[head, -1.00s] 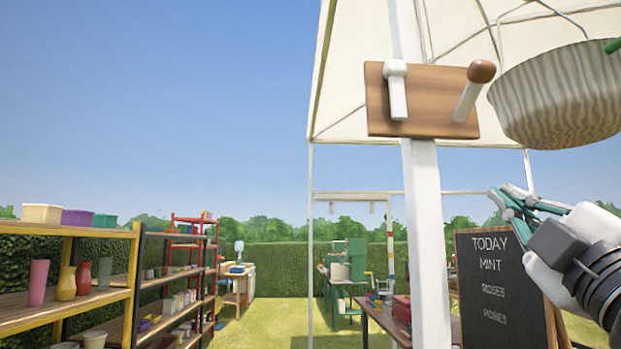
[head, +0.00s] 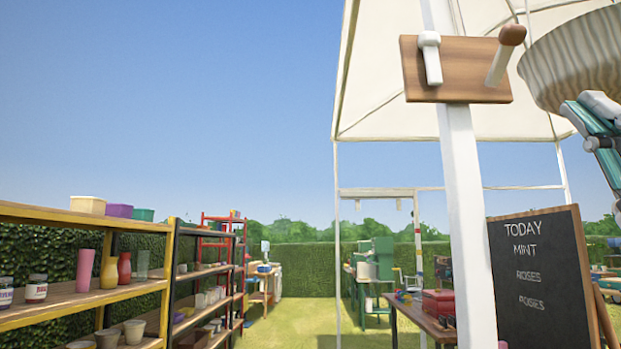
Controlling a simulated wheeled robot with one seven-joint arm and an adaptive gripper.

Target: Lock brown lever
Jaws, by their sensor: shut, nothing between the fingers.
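The brown lever (head: 507,55) has a white shaft and a brown knob. It sticks out of the right side of a wooden board (head: 458,88) on a white post, tilted with the knob up and to the right.
A striped hanging basket (head: 574,58) is just right of the brown lever, above my gripper. A chalkboard (head: 540,275) stands below, right of the white post (head: 468,220). Shelves (head: 85,305) with pots fill the left. Open air lies left of the board.

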